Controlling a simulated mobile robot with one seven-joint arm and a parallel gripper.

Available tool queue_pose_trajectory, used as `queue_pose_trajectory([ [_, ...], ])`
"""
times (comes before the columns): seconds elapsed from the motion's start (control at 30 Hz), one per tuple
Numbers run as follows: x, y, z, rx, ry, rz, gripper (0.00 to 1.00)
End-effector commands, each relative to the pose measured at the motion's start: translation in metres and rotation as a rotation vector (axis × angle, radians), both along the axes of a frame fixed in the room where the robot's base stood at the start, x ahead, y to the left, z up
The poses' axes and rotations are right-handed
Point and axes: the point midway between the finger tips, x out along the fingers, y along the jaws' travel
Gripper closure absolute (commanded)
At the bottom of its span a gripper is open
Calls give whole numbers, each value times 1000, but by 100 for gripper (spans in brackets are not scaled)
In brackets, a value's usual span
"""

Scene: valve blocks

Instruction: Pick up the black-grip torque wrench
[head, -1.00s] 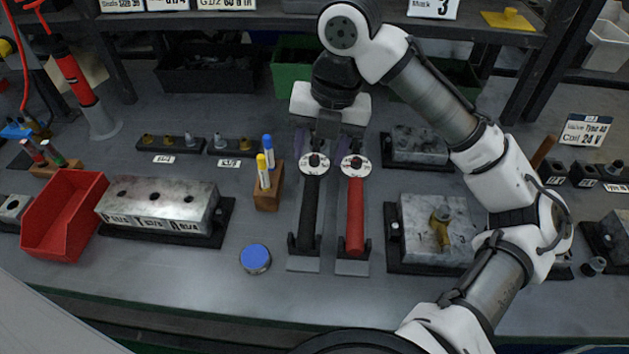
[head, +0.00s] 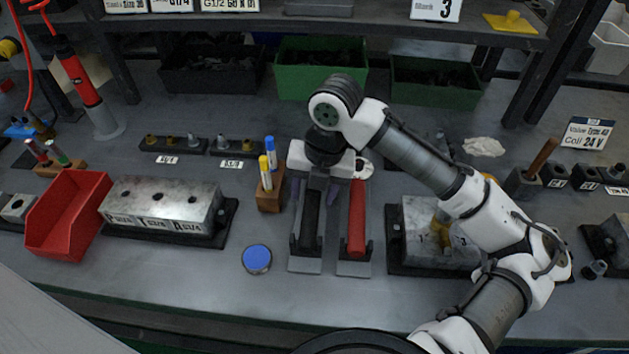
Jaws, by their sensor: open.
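The black-grip torque wrench (head: 309,224) lies in a dark cradle on the bench, its handle toward the front edge. Its round head is hidden behind my arm's wrist. My gripper (head: 315,205) points down over the wrench's handle, its two fingers open on either side of the black grip. I cannot tell whether the fingers touch it. A red-grip torque wrench (head: 357,222) lies parallel in its own cradle, just to the right.
A wooden block (head: 269,199) with blue and yellow markers stands close left of my gripper. A blue round tin (head: 256,259) lies at the front left. A metal valve block (head: 420,240) stands right, partly behind my arm. Green bins (head: 318,68) stand at the back.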

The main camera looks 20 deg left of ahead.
Motion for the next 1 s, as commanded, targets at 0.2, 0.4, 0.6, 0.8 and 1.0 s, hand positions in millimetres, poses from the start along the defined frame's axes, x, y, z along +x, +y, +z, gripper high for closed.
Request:
queue_pose_trajectory([
  [0.2,0,0,0,0,0,0,66],
  [0.4,0,0,0,0,0,0,92],
  [0.6,0,0,1,1,-1,0,100],
  [0.8,0,0,2,1,-1,0,100],
  [1.0,1,0,14,2,-2,-1,100],
])
